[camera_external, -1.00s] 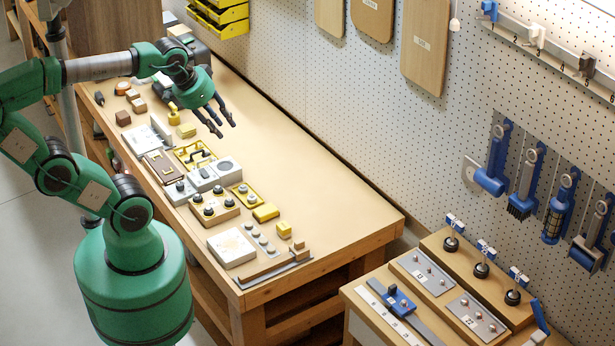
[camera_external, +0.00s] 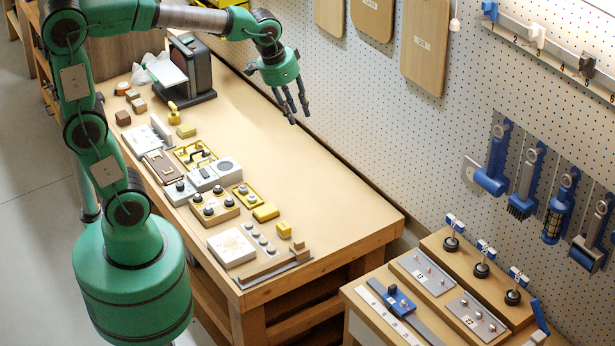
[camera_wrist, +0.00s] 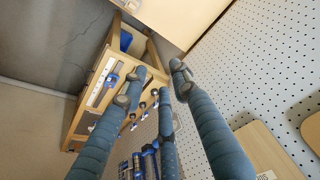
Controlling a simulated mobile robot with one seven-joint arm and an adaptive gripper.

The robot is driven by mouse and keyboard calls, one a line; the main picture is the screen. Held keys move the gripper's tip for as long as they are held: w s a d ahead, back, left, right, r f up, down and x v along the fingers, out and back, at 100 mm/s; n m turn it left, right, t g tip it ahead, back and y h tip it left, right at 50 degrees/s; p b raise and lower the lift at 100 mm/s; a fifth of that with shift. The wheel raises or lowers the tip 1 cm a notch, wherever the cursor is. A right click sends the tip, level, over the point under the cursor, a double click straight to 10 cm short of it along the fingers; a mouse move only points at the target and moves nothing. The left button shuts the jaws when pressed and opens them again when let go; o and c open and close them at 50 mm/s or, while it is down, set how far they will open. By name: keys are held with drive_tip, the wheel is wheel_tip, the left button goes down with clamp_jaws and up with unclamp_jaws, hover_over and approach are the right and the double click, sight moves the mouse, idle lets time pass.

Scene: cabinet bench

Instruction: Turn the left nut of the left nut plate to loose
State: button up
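Two grey nut plates lie on the small wooden bench at the lower right of the external view. One nut plate (camera_external: 428,271) is further left and back, with small nuts on it. The other nut plate (camera_external: 477,317) is nearer the front right. Their labels are too small to read, and I cannot tell whether any nut is tight or loose. My gripper (camera_external: 292,108) is above the back edge of the long workbench, near the pegboard, far from the plates. Its three fingers are spread and empty. They also show apart in the wrist view (camera_wrist: 155,80).
The small bench (camera_external: 375,312) also holds a blue part (camera_external: 398,300) and a row of black knobs with blue-and-white tags. The long workbench (camera_external: 330,205) carries several blocks, boxes and knobs along its left side. Blue tools hang on the pegboard (camera_external: 390,125).

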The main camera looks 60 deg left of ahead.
drive_tip(key=w+d+f+m+g, duration=0.1)
drive_tip(key=w+d+f, duration=0.2)
drive_tip(key=w+d, duration=0.4)
drive_tip(key=m+g+p, duration=0.3)
drive_tip(key=p, duration=0.1)
hover_over(416, 256)
wheel_tip(416, 256, down, 24)
drive_tip(key=shift+a+y, duration=0.1)
drive_tip(key=shift+y, duration=0.2)
wheel_tip(416, 256, down, 14)
drive_tip(key=shift+r, duration=0.15)
clamp_jaws()
